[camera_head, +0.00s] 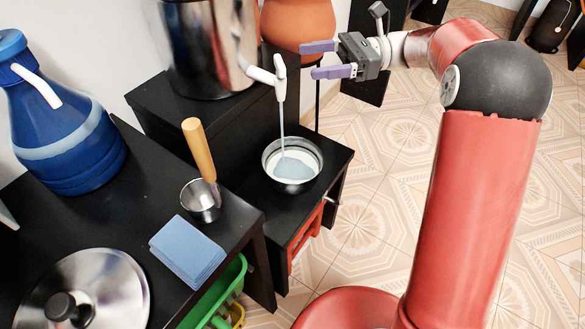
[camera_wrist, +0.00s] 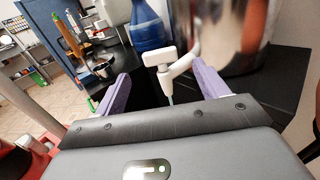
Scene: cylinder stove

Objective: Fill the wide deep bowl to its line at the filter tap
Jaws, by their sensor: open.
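The wide deep bowl (camera_head: 306,183) is metal and stands upright on the low black stand below the tap. It holds some pale water, and a darker line shows around its inner wall. A thin stream runs down into it from the white filter tap (camera_head: 268,78), which sticks out from the large shiny metal filter (camera_head: 205,45). My gripper (camera_head: 318,60) is open and empty, to the right of the tap with its purple fingers pointing at it. In the wrist view the tap (camera_wrist: 166,62) shows between the two fingers, apart from them. The bowl is hidden there.
A blue water jug (camera_head: 65,130), a small metal cup (camera_head: 200,201) with a wooden-handled tool, a folded blue cloth (camera_head: 187,250) and a round lid (camera_head: 95,290) are on the black table at left. An orange clay pot (camera_head: 298,22) stands behind the tap.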

